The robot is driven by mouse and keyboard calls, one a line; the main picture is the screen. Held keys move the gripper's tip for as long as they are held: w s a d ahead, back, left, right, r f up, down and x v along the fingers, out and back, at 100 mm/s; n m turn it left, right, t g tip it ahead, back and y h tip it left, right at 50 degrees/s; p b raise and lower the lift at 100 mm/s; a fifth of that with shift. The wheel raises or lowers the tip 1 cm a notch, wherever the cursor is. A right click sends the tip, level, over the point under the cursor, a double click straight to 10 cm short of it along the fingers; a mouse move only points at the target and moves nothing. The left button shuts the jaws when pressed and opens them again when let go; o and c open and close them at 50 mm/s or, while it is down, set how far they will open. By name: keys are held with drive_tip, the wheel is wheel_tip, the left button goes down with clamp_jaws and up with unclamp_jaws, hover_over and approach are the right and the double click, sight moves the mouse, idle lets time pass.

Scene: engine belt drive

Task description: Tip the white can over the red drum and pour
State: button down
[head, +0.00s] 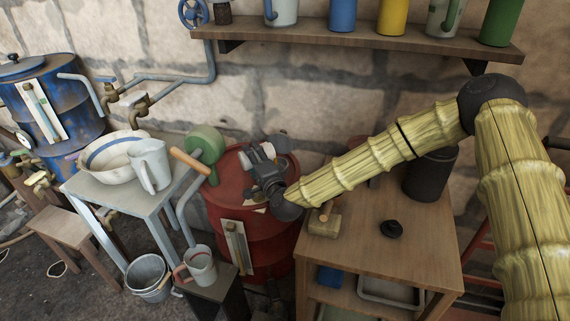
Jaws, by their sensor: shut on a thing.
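The red drum (265,238) stands upright in the middle, left of the wooden table. My gripper (260,160) is over the drum's top and is shut on a small pale thing (269,150), which looks like the white can. The gripper's dark fingers and body hide most of it, so its tilt and mouth cannot be made out. No stream of liquid can be seen. The drum's top is partly hidden by my gripper and arm, and a level gauge (238,246) runs down its front.
A white jug (150,164) and a basin (109,150) stand on the left table. A shelf (360,38) with cans hangs above.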

drive_tip(key=shift+f+m, duration=0.1)
drive_tip(key=shift+m, duration=0.2)
drive_tip(key=shift+w+d+r+m+b, duration=0.2)
drive_tip(key=shift+r+m+b, duration=0.3)
drive_tip(key=shift+m+b, duration=0.25)
idle(0.9)
drive_tip(key=shift+d+f+m+b, duration=0.25)
drive_tip(key=shift+f+m+b, duration=0.05)
drive_tip(key=shift+m+b, duration=0.55)
idle(0.4)
